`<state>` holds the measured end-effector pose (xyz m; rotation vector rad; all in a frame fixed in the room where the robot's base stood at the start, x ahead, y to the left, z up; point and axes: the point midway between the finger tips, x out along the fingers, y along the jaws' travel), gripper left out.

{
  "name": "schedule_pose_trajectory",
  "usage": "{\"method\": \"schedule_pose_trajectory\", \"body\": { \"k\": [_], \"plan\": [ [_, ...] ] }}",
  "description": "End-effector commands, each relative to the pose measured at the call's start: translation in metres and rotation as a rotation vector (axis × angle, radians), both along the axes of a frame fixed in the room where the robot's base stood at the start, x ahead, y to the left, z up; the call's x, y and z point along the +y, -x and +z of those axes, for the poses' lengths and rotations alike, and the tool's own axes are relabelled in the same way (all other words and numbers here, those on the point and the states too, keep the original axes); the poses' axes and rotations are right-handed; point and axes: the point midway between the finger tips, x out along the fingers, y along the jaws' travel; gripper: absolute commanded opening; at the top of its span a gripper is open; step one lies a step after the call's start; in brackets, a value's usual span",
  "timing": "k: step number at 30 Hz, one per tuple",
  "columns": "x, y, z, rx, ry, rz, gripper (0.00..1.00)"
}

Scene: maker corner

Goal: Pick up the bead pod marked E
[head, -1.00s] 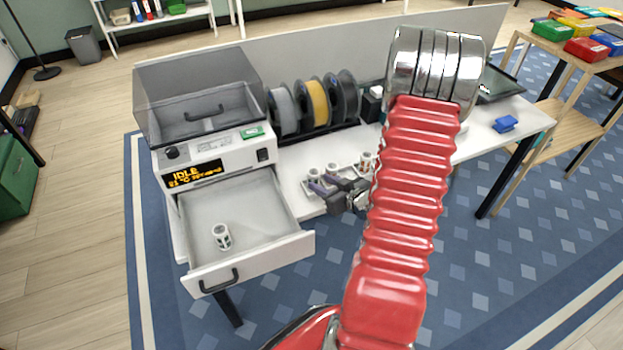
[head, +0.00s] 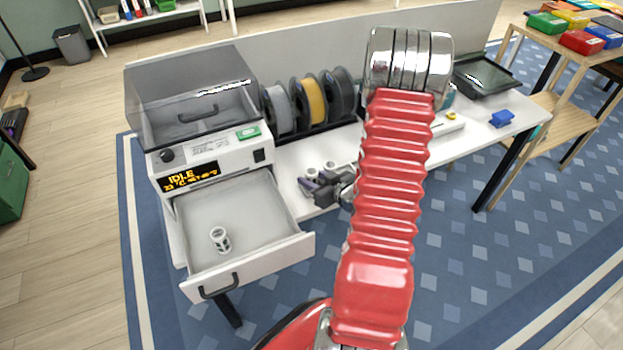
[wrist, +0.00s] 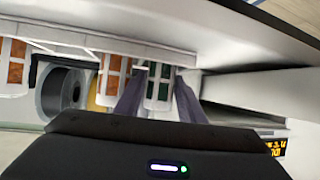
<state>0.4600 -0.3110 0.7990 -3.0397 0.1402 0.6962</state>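In the wrist view, the two purple fingers of my gripper (wrist: 158,100) stand apart on either side of a white cage-like pod with green inside (wrist: 159,82). I cannot tell whether they touch it. Two pods with orange inside, one beside it (wrist: 115,80) and one further left (wrist: 13,62), stand in the same row. In the head view my gripper (head: 318,187) is low at the bench's front edge, by the white pods (head: 329,167); my arm hides part of that area. Another white pod (head: 220,240) stands in the open drawer. No letter E is readable on any pod.
The printer-like machine (head: 205,150) with its drawer (head: 250,262) pulled out is left of my gripper. Filament spools (head: 314,103) stand behind. A dark tray (head: 485,78) and a blue object (head: 502,118) lie on the bench at right.

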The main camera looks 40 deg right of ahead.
Motion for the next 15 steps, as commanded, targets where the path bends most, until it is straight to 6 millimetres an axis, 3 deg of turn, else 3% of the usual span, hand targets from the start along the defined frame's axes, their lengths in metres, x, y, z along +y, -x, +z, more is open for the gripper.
{"method": "schedule_pose_trajectory", "body": {
  "k": [7, 15],
  "plan": [
    [0.0007, -0.0003, 0.0001, 0.000, 0.000, 0.001, 0.35],
    [0.0010, -0.0004, 0.0000, 0.000, -0.001, 0.002, 0.16]
  ]
}}
